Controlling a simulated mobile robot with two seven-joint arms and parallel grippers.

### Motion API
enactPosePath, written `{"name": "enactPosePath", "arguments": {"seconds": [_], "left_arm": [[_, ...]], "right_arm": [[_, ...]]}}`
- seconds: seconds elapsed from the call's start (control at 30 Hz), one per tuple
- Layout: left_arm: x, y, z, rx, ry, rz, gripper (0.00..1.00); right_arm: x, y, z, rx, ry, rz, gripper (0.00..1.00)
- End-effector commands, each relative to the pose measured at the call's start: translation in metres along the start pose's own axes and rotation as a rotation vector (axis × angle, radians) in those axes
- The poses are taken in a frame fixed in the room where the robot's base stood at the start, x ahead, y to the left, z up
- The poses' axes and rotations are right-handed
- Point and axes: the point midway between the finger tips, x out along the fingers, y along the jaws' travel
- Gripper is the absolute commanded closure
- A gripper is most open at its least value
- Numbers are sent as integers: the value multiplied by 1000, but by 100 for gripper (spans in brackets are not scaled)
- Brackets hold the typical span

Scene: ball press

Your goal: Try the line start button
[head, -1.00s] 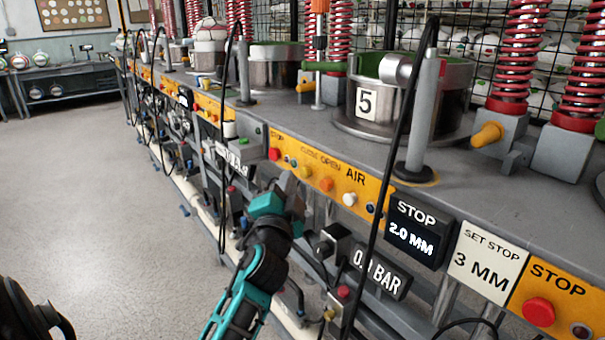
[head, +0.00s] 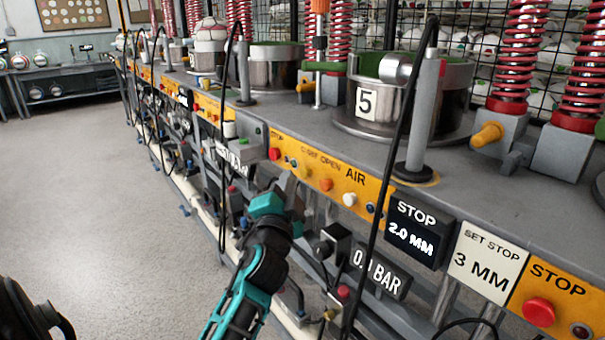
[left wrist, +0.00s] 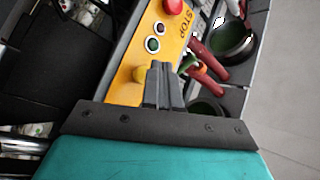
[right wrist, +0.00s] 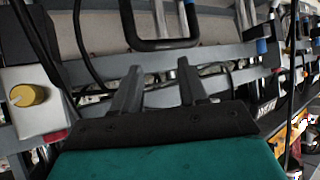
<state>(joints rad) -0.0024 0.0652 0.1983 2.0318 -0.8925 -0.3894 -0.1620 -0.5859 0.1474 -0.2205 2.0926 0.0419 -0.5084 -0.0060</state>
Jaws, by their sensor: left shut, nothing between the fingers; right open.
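My left gripper (head: 289,184) is shut and empty, just in front of the yellow control panel (head: 338,172). No line start label is readable. My right gripper (right wrist: 158,78) is open and empty, seen only in the right wrist view.
Black cables (head: 384,170) hang in front of the panel. A stop display (head: 418,230), a pressure display (head: 380,272) and a set-stop sign (head: 487,262) lie right of my left gripper. Metal cups (head: 405,105) stand on the bench.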

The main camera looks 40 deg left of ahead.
Motion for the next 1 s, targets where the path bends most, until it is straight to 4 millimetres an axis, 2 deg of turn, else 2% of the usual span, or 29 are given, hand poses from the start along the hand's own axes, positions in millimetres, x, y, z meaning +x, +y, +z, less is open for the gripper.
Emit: {"name": "enactPosePath", "arguments": {"seconds": [1.0], "left_arm": [[8,6,-6,-1,0,0,100]], "right_arm": [[1,0,1,-2,1,0,57]]}}
